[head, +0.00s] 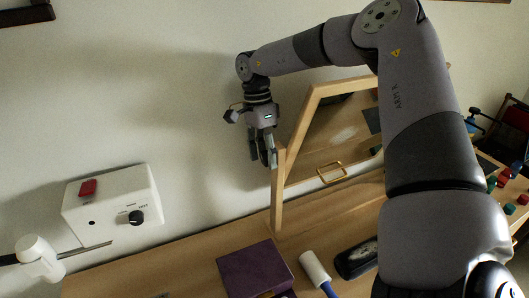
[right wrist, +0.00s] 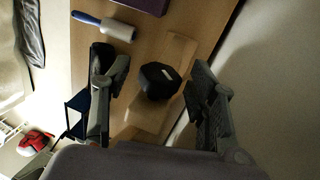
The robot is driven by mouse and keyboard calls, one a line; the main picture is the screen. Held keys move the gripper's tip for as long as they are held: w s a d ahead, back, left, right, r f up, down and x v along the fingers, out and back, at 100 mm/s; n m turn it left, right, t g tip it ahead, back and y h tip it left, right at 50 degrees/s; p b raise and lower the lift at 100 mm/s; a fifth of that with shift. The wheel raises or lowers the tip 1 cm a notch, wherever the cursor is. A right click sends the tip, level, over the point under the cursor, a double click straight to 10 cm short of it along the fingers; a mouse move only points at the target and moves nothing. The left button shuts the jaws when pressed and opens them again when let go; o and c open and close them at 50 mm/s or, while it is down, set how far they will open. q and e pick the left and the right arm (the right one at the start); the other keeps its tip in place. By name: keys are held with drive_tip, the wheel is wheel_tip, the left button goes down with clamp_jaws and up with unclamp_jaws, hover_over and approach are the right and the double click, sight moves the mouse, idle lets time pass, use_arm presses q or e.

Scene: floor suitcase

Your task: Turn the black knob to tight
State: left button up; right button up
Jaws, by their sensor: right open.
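In the right wrist view a black, many-sided knob (right wrist: 158,82) with a small pale mark sits on a pale wooden bar (right wrist: 180,50). My right gripper (right wrist: 158,95) is open, with one finger on each side of the knob. A gap shows between the knob and each finger. In the head view my right gripper (head: 263,158) points down beside the upright post (head: 278,190) of a wooden frame. The knob is not clearly visible there. The mark is too small to read. My left gripper is not in view.
A white wall box (head: 112,205) at the left has a red switch (head: 88,187) and another black knob (head: 136,217). A purple box (head: 254,268), lint roller (head: 315,268) and black case (head: 357,258) lie on the wooden table. The wall is close behind the frame.

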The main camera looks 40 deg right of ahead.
drive_tip(key=shift+c, duration=0.3)
drive_tip(key=c, duration=1.1)
drive_tip(key=shift+f+b, duration=0.1)
drive_tip(key=shift+b, duration=0.35)
drive_tip(key=t+b, duration=0.2)
drive_tip(key=b, duration=0.3)
drive_tip(key=t+h+b, duration=0.1)
drive_tip(key=t+b, duration=0.1)
drive_tip(key=b, duration=0.4)
drive_tip(key=t+h+b, duration=0.1)
drive_tip(key=t+b, duration=0.1)
drive_tip(key=b, duration=0.3)
drive_tip(key=shift+s+a+f+t, duration=0.1)
drive_tip(key=shift+s+f+t, duration=0.1)
drive_tip(key=shift+s+t, duration=0.2)
drive_tip(key=shift+r+t+b, duration=0.25)
drive_tip(key=shift+t+b, duration=0.15)
drive_tip(key=shift+b, duration=0.85)
drive_tip(key=shift+r, duration=0.1)
drive_tip(key=o, duration=1.2)
drive_tip(key=shift+c, duration=0.2)
